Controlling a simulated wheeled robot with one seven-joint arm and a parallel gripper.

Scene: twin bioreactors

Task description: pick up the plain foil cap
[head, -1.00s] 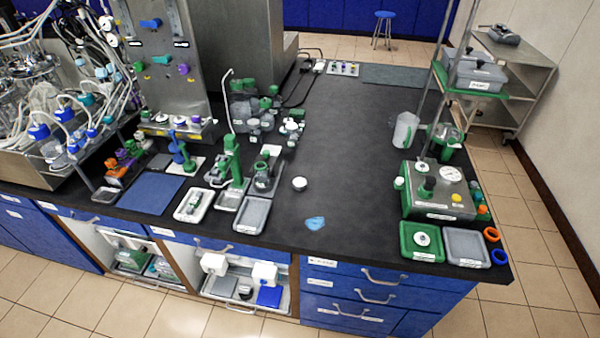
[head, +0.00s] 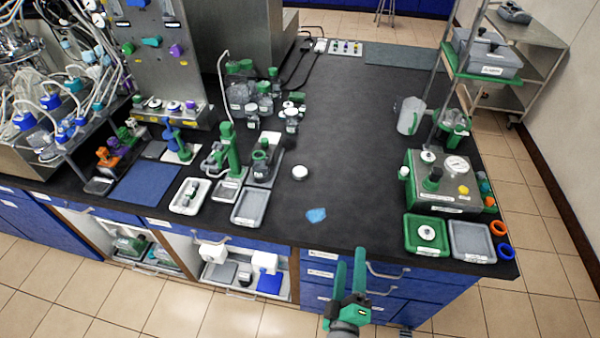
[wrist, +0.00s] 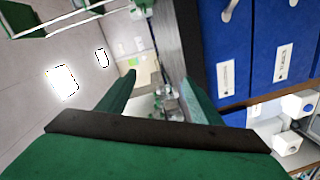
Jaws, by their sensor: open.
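My gripper (head: 349,262) is in front of the bench's front edge, by the blue drawers, with its two green fingers apart and nothing seen between them. In the wrist view the open gripper (wrist: 158,95) points along the bench side, and no cap shows between the fingers. I cannot surely make out the plain foil cap. A small crumpled light-blue piece (head: 316,215) lies flat on the black bench top, beyond my gripper and a little left. A small round white-topped item (head: 300,172) stands farther back. Neither can be told for certain as the cap.
Grey trays (head: 250,207) and green-handled equipment stand left of the clear middle of the black bench top (head: 370,150). At right are a steel box with a gauge (head: 440,182), a green tray (head: 427,249) and a grey tray (head: 487,256).

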